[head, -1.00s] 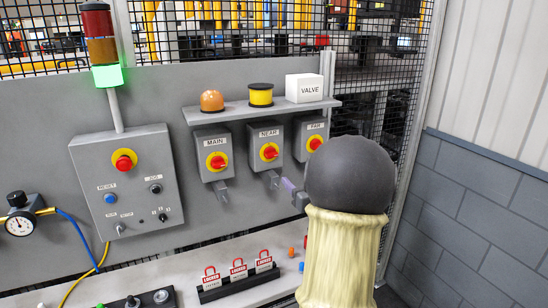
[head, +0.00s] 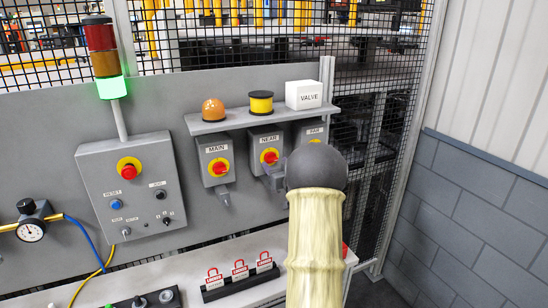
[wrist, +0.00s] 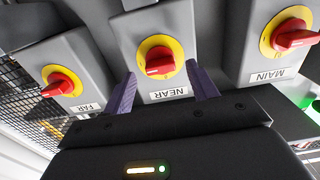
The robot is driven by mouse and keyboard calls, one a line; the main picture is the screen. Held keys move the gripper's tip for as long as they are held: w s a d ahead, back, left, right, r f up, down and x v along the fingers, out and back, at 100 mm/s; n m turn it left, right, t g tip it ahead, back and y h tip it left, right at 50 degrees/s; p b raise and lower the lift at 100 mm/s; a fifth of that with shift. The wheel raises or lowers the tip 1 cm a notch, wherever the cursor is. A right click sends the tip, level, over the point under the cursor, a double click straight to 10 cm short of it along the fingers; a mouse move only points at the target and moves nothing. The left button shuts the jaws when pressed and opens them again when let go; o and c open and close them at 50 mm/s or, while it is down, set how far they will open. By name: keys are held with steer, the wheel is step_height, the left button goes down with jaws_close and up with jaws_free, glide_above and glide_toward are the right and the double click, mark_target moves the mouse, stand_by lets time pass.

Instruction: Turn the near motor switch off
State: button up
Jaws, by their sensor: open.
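The near motor switch (head: 269,157) is a red knob on a yellow disc, on a grey box labelled NEAR. It also shows in the wrist view (wrist: 160,62), upside down, between my fingers. My gripper (wrist: 160,92) is open, with one purple finger on each side of the knob's lower area. Whether the fingers touch the knob I cannot tell. In the head view my arm hides most of the gripper, just below the NEAR box. The MAIN switch (head: 219,168) is to its left. The FAR switch is partly hidden by my arm but shows in the wrist view (wrist: 62,82).
A shelf (head: 262,115) above the switches holds an orange dome (head: 213,110), a yellow cylinder (head: 261,102) and a white VALVE box (head: 304,94). A control box (head: 130,185) with a lit green stack light (head: 111,88) is at left. Red lockout tags (head: 239,270) stand on the bench below.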

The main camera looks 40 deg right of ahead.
mark_target(271, 159)
steer(key=shift+p+x, duration=0.35)
steer(key=shift+x, duration=1)
steer(key=shift+s+a, duration=0.1)
steer(key=c, duration=1)
